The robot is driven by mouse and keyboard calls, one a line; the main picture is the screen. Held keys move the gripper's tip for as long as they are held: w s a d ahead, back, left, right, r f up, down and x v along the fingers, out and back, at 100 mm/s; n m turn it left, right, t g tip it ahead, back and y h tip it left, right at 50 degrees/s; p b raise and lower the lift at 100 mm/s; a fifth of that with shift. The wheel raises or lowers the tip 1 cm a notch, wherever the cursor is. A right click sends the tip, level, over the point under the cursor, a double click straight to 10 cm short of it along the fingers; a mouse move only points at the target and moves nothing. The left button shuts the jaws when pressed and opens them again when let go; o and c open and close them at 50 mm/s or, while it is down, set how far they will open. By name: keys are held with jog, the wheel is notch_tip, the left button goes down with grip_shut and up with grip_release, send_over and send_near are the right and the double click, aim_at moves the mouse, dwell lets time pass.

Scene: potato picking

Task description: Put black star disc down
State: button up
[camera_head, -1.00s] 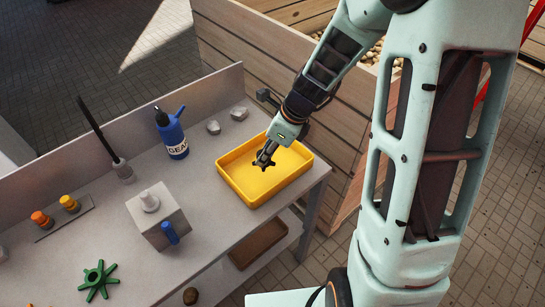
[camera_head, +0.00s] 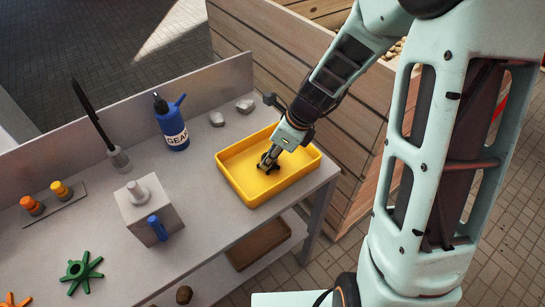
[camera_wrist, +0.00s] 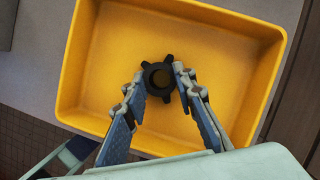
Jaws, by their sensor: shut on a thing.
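The black star disc (camera_wrist: 158,77) is between the fingertips of my gripper (camera_wrist: 160,82) in the wrist view, with several short points showing around a dark round hub. My gripper is shut on it. In the head view, my gripper (camera_head: 270,160) reaches down into the yellow tray (camera_head: 236,182), and the disc is mostly hidden by the fingers there. The disc is inside the tray's walls, low over its floor; I cannot tell whether it touches the floor. The yellow tray (camera_wrist: 75,65) fills most of the wrist view and holds nothing else visible.
The tray sits at the grey bench's (camera_head: 205,225) right end. A blue bottle (camera_head: 171,125), two grey lumps (camera_head: 231,112), a grey block (camera_head: 152,210), a green star (camera_head: 83,271) and orange and yellow knobs (camera_head: 47,198) are to its left. A wooden crate (camera_head: 300,75) stands behind.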

jog(key=o, duration=1.1)
jog(key=shift+f, duration=0.1)
jog(key=shift+d+r, duration=0.1)
jog(key=shift+r, duration=0.5)
jog(key=p+v, duration=0.1)
jog(key=v, duration=1)
jog(key=shift+s+p, duration=0.15)
jog(key=shift+p, duration=0.2)
jog(key=shift+d, duration=0.1)
